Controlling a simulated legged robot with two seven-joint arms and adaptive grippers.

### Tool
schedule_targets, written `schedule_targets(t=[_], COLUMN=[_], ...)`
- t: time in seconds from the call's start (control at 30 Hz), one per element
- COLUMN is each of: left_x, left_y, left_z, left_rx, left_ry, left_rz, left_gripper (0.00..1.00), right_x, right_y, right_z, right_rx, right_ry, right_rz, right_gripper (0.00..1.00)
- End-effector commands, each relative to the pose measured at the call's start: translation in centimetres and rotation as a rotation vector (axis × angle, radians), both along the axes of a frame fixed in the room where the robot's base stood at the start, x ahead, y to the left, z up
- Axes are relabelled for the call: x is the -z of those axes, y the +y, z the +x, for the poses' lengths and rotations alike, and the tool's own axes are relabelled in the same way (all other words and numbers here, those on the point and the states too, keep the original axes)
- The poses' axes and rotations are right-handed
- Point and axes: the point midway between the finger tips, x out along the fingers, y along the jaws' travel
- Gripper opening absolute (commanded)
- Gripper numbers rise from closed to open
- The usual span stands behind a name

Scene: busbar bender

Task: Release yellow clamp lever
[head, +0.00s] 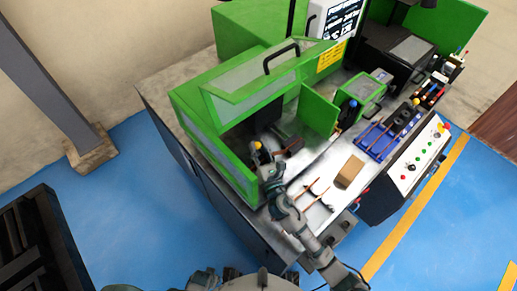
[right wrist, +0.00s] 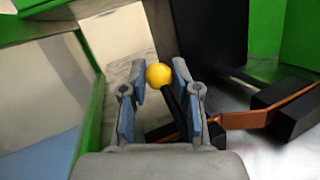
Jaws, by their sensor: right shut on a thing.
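The yellow clamp lever shows as a round yellow knob (right wrist: 159,75) on a black stem in the right wrist view. The knob also shows small in the head view (head: 258,145), inside the green-framed enclosure. My right gripper (right wrist: 159,72) has its fingertips on either side of the knob and is shut on it. In the head view my right gripper (head: 262,155) reaches into the enclosure from the front, and the arm hides part of the clamp. The lever stem leans, its lower end beside the black clamp parts. My left gripper is not in view.
Green enclosure walls (head: 215,140) stand close on the left of my gripper. A copper-coloured bar (right wrist: 258,119) and black blocks lie to its right. A brown block (head: 350,171), a blue tray (head: 380,140) and a control panel (head: 415,160) are farther right on the bench.

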Motion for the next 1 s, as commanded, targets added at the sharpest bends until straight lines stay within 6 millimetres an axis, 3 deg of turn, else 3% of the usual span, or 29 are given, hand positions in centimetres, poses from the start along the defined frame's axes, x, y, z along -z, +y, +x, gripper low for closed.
schedule_targets(t=[0.03, 0.47, 0.5, 0.6, 1.0], left_x=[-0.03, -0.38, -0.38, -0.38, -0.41], left_y=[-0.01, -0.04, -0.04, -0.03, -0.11], left_z=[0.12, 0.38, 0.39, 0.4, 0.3], left_rx=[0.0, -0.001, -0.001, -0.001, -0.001], left_ry=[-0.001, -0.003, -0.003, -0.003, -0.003], left_rz=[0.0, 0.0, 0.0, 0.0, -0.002], left_gripper=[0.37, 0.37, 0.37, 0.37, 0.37], right_x=[1.04, 1.0, 1.0, 0.86, 0.56], right_y=[0.11, 0.11, 0.11, 0.11, -0.39], right_z=[-0.19, -0.2, -0.2, -0.21, -1.07], right_rx=[-0.003, -0.002, -0.002, -0.003, -0.001], right_ry=[0.017, 0.015, 0.015, 0.012, 0.002], right_rz=[0.001, 0.002, 0.002, 0.003, 0.002], right_gripper=[0.0, 0.0, 0.35, 0.54, 0.54])
